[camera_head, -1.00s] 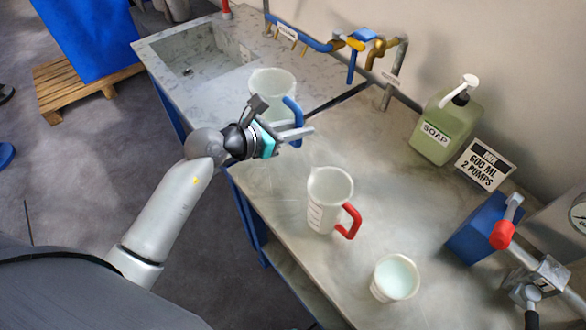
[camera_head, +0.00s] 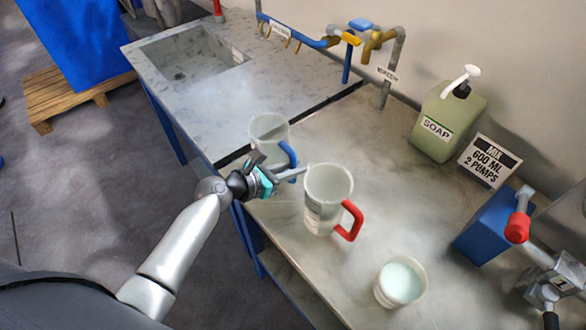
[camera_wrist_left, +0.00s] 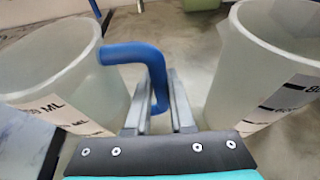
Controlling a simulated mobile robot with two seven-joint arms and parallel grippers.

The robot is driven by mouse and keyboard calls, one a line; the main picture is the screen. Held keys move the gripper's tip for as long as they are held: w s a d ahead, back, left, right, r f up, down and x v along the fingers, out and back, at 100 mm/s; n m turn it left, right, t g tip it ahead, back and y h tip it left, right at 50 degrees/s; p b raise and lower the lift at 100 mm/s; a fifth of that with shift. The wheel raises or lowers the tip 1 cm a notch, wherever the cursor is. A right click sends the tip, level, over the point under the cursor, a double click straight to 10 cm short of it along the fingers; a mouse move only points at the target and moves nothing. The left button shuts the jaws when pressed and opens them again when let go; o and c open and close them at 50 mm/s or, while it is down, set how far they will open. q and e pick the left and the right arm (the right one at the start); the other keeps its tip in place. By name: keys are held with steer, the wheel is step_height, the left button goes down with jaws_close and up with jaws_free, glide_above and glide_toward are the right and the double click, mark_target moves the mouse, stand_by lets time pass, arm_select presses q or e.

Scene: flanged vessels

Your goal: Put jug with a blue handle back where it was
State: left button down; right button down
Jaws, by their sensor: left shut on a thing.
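The jug with a blue handle (camera_head: 268,128) is pale and translucent. It is upright at the left end of the counter, near the seam with the sink top; I cannot tell if it touches the surface. My left gripper (camera_head: 285,173) is shut on its blue handle. In the left wrist view the handle (camera_wrist_left: 135,54) runs down between the fingers (camera_wrist_left: 160,105), and the jug body (camera_wrist_left: 45,55) is at the left. The jug with a red handle (camera_head: 325,190) stands just right of the gripper, and is close at the right in the wrist view (camera_wrist_left: 270,60). My right gripper is not in view.
A cup of pale liquid (camera_head: 400,281) stands at the front right. A soap bottle (camera_head: 447,122) and a sign reading 600 ML, 2 pumps (camera_head: 489,160) are at the back. A blue block-like device (camera_head: 490,228) is at the right. The sink (camera_head: 190,55) is at the far left.

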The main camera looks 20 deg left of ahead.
arm_select(q)
steer(key=shift+r, duration=0.2)
steer(key=shift+f, duration=0.1)
steer(key=c, duration=1.2)
jaws_free()
steer(key=shift+f, duration=0.15)
steer(key=o, duration=0.4)
steer(key=shift+o, duration=0.2)
steer(key=shift+r, duration=0.2)
steer(key=v, duration=1.2)
steer(key=shift+p, duration=0.3)
